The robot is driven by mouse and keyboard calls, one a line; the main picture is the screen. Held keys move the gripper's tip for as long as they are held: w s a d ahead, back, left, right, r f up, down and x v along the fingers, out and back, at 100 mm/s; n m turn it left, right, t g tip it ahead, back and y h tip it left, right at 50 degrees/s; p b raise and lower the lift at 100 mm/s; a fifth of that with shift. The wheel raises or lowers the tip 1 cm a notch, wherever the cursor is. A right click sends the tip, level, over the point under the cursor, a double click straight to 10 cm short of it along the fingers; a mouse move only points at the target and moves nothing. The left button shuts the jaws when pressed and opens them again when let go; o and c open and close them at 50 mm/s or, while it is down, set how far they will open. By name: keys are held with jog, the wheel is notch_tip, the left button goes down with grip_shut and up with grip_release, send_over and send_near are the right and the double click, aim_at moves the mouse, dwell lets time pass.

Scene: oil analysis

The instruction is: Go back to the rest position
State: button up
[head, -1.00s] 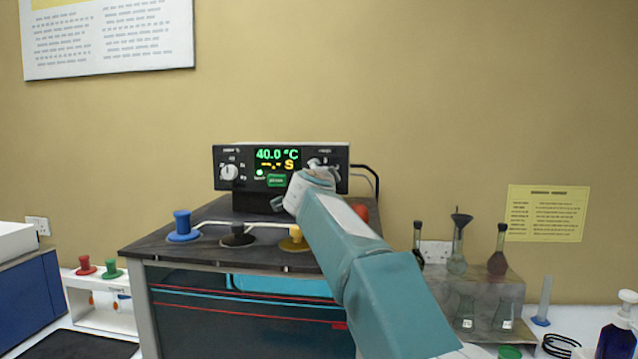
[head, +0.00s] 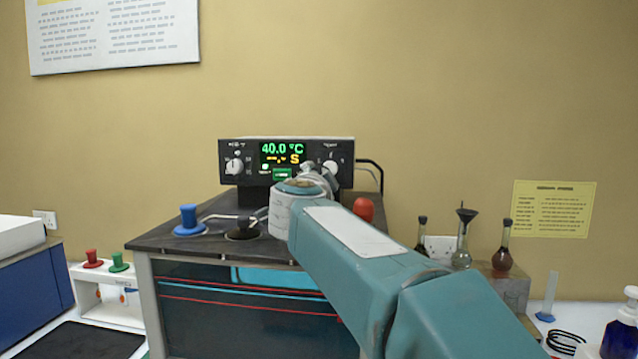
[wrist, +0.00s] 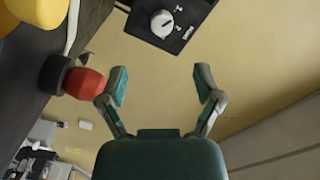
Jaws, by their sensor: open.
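My gripper (wrist: 161,88) shows in the wrist view with its two fingers spread apart and nothing between them. In the head view my arm reaches in from the lower right, and its far end hides the gripper and part of the bath top. The heating bath (head: 245,310) stands in the middle, with a control unit (head: 232,150) on it reading 40.0 °C. A red stopper (head: 363,209) shows just behind my arm; in the wrist view a red stopper (wrist: 85,84) lies left of the left finger, seemingly apart from it.
A blue stopper (head: 188,220) stands on the bath's left side. A white rack (head: 108,305) holds red and green stoppers. Several flasks (head: 461,255) stand on a stand at right. A bottle (head: 620,335) is at the far right.

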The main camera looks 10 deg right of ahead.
jog(key=s+a+f+n+g+y, duration=0.1)
jog(key=s+a+f+n+y, duration=0.1)
jog(key=s+f+n+y, duration=0.35)
jog(key=s+a+f+n+g+y, duration=0.1)
jog(key=s+f+n+y, duration=0.1)
jog(key=s+n+y, duration=0.4)
jog(key=s+d+f+n+g+h, duration=0.1)
jog(key=s+d+f+g+h, duration=0.1)
jog(key=s+f, duration=0.6)
jog(key=s+d+f+n+g+h, duration=0.1)
jog(key=s+d+f+g+h, duration=0.1)
jog(key=s+f, duration=0.6)
jog(key=s+d+f+n+g+h, duration=0.2)
jog(key=s+f+g, duration=0.3)
jog(key=s+f, duration=0.3)
jog(key=shift+d+g, duration=0.3)
jog(key=shift+d, duration=0.45)
